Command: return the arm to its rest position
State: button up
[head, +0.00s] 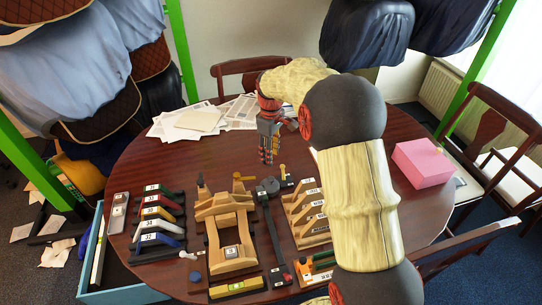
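My arm rises from the lower right, bends at the dark elbow and reaches left over the round table (152,165). Its links are wrapped in a pale yellow cover. My gripper (266,158) hangs at the arm's end, pointing down over the middle of the table, behind the wooden saddle frame. Its fingers look close together, but they are too small to tell whether they are open or shut. I see nothing clearly held in it. The arm hides part of the table's right side.
A wooden saddle frame (228,212) stands at the front middle. Left is a rack of coloured numbered pieces (160,213); right is a stepped wooden rack (308,215). Papers (197,120) lie at the back, a pink box (422,163) at right. Chairs and green posts surround the table.

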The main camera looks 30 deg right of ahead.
dwell(0.4)
jog(key=s+a+r+m+t, duration=0.2)
jog(key=s+a+r, duration=0.2)
jog(key=s, duration=0.6)
jog(key=s+a+r+m+t, duration=0.1)
jog(key=s+a+r, duration=0.3)
jog(key=s, duration=0.7)
jog(key=s+a+r+m+t, duration=0.2)
jog(key=s+r, duration=0.5)
jog(key=s, duration=0.4)
jog(key=shift+s+a+m+t, duration=0.2)
jog(key=shift+a+m+t, duration=0.1)
jog(key=shift+a+m, duration=0.7)
